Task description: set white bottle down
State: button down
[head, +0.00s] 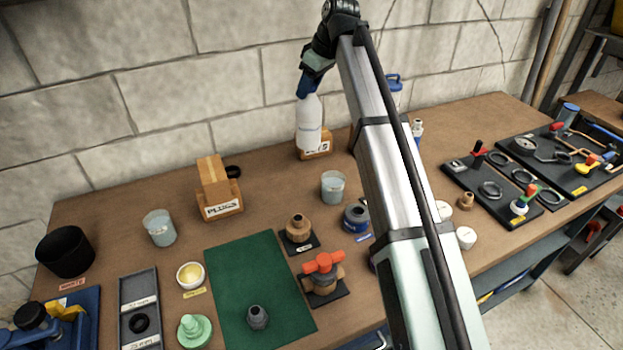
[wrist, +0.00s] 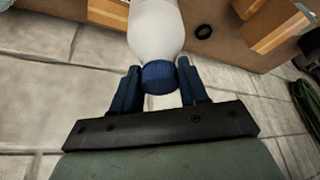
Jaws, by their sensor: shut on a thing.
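The white bottle (head: 309,123) stands upright at the back of the bench near the block wall, in front of or on a small wooden labelled holder (head: 318,152); I cannot tell whether its base touches. In the wrist view the bottle (wrist: 155,35) has a blue ribbed cap (wrist: 158,79). My gripper (head: 306,88) is at the bottle's top. In the wrist view the blue fingers of my gripper (wrist: 160,88) are on either side of the cap, shut on it. In the head view the cap is hidden by the fingers.
A wooden PLUGS box (head: 221,207) and a clear beaker (head: 333,187) stand nearby. A green mat (head: 258,290) and an orange-handled valve (head: 322,272) lie nearer the front. My arm hides part of the bench, including most of a blue-topped bottle (head: 394,88).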

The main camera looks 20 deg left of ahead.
aim_at(315, 121)
jog(key=shift+s+d, duration=0.25)
jog(key=shift+d, duration=0.35)
jog(key=shift+s+d+f+n+g, duration=0.1)
jog(key=shift+s+n+g, duration=0.05)
jog(key=shift+s+n, duration=0.2)
jog(key=shift+s+d+f+n+g, duration=0.15)
jog(key=shift+s+n, duration=0.1)
jog(key=shift+s, duration=0.15)
jog(key=shift+s+n, duration=0.2)
jog(key=shift+n, duration=0.2)
notch_tip(315, 121, down, 10)
jog(key=shift+f, duration=0.1)
jog(key=c, duration=0.6)
grip_release()
